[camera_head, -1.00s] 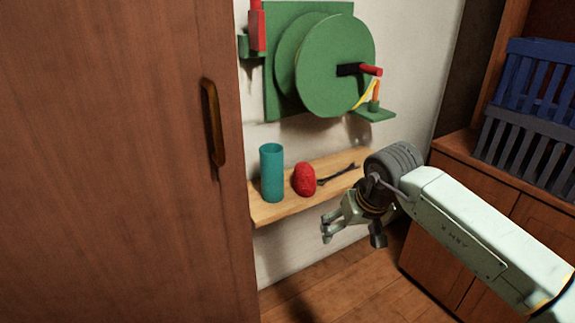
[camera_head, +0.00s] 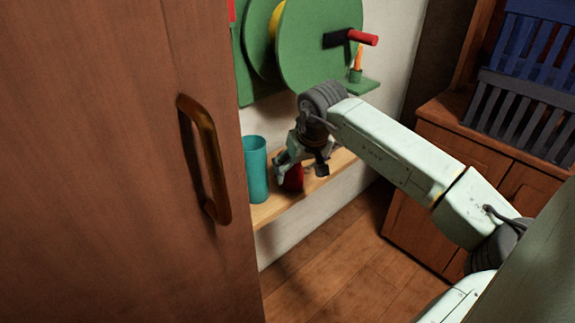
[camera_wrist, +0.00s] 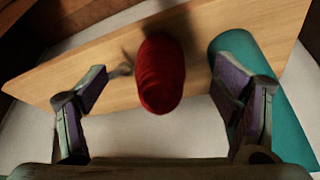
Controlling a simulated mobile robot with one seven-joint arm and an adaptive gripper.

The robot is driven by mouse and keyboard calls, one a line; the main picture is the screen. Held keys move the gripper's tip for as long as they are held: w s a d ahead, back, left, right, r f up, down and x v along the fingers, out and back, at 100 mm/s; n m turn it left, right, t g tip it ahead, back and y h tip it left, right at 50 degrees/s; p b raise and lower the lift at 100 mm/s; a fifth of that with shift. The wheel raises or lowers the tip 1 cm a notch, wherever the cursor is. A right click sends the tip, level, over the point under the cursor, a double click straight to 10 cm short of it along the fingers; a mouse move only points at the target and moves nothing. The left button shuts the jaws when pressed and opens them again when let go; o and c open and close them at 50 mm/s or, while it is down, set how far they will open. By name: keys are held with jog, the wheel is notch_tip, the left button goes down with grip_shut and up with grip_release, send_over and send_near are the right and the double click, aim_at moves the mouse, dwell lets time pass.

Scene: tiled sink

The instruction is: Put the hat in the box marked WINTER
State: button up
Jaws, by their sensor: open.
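A small red rounded thing, which may be the hat, sits on the wooden wall shelf; it shows in the head view (camera_head: 291,180) and in the wrist view (camera_wrist: 160,72). My gripper (camera_head: 284,172) is at the shelf, in front of it and partly covering it. In the wrist view my gripper (camera_wrist: 165,105) is open, its two fingers apart, with the red thing between and beyond them. I cannot tell whether they touch it. No box with a readable WINTER mark shows.
A teal cylinder (camera_head: 256,168) stands on the shelf (camera_head: 270,212) left of the red thing, close by the right finger in the wrist view. A dark tool lies at the other side. A green wheel (camera_head: 320,45) hangs above. Slatted crates, blue (camera_head: 540,50) and grey (camera_head: 520,115), stand on a cabinet at right.

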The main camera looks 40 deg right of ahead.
jog(key=w, duration=0.2)
jog(key=w+d, duration=0.1)
jog(key=w+p, duration=0.1)
jog(key=w, duration=0.1)
jog(key=shift+w+d, duration=0.35)
jog(key=shift+d, duration=0.05)
jog(key=x, duration=0.5)
jog(key=shift+w+p, duration=0.1)
jog(key=shift+p, duration=0.2)
jog(key=c, duration=1.4)
jog(key=shift+o, duration=0.2)
